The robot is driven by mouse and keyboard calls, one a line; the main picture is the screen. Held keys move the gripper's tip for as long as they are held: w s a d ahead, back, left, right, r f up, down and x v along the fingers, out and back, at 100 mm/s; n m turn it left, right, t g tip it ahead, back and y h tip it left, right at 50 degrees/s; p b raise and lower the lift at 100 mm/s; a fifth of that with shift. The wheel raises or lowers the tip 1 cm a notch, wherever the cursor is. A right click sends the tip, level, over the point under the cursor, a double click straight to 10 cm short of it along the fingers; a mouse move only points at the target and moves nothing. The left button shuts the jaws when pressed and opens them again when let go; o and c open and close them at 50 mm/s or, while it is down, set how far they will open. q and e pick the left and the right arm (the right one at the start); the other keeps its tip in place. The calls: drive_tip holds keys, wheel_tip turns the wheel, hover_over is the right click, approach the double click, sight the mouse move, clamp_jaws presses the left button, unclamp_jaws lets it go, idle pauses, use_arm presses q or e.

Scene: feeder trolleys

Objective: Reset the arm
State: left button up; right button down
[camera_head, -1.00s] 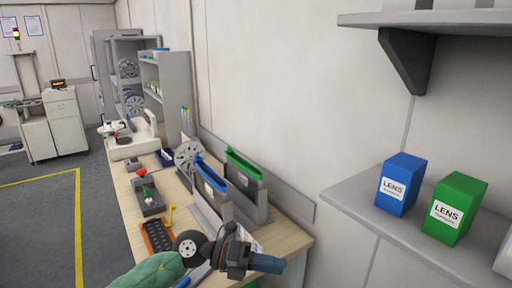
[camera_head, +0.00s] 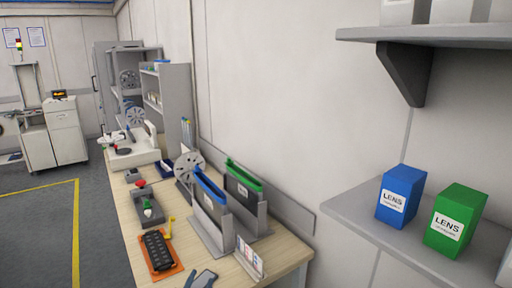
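Neither of my grippers shows for certain in the head view. A dark, flat object (camera_head: 204,279) with a grey-blue strip beside it is cut by the bottom edge, and I cannot tell what it is. The wooden workbench (camera_head: 206,264) is otherwise clear of my arms. On it stand a blue-topped feeder (camera_head: 211,199) and a green-topped feeder (camera_head: 243,186) in grey holders. A grey reel (camera_head: 188,165) is behind them.
A black part on an orange mat (camera_head: 157,251) and a grey box with a red button (camera_head: 146,197) lie on the bench. At right, a wall shelf (camera_head: 345,208) holds a blue LENS box (camera_head: 401,195) and a green LENS box (camera_head: 455,220). Open floor (camera_head: 35,235) is at left.

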use_arm(q)
drive_tip(key=s+a+f+n+g+y, duration=0.25)
drive_tip(key=s+f+g, duration=0.2)
drive_tip(key=f, duration=0.25)
drive_tip(key=s+a+f+n+g+y, duration=0.1)
drive_tip(key=s+a+f+n+g, duration=0.15)
drive_tip(key=s+f, duration=0.45)
drive_tip(key=s+a+f+g+h, duration=0.2)
drive_tip(key=s+f+g, duration=0.6)
drive_tip(key=s, duration=0.7)
drive_tip(key=s+d+f, duration=0.1)
drive_tip(key=d+f, duration=0.1)
drive_tip(key=f, duration=1.3)
drive_tip(key=s+d+f+g, duration=0.1)
drive_tip(key=d+f, duration=0.2)
drive_tip(key=f, duration=1.3)
drive_tip(key=shift+s+f+g, duration=0.15)
drive_tip(key=shift+s+g, duration=0.15)
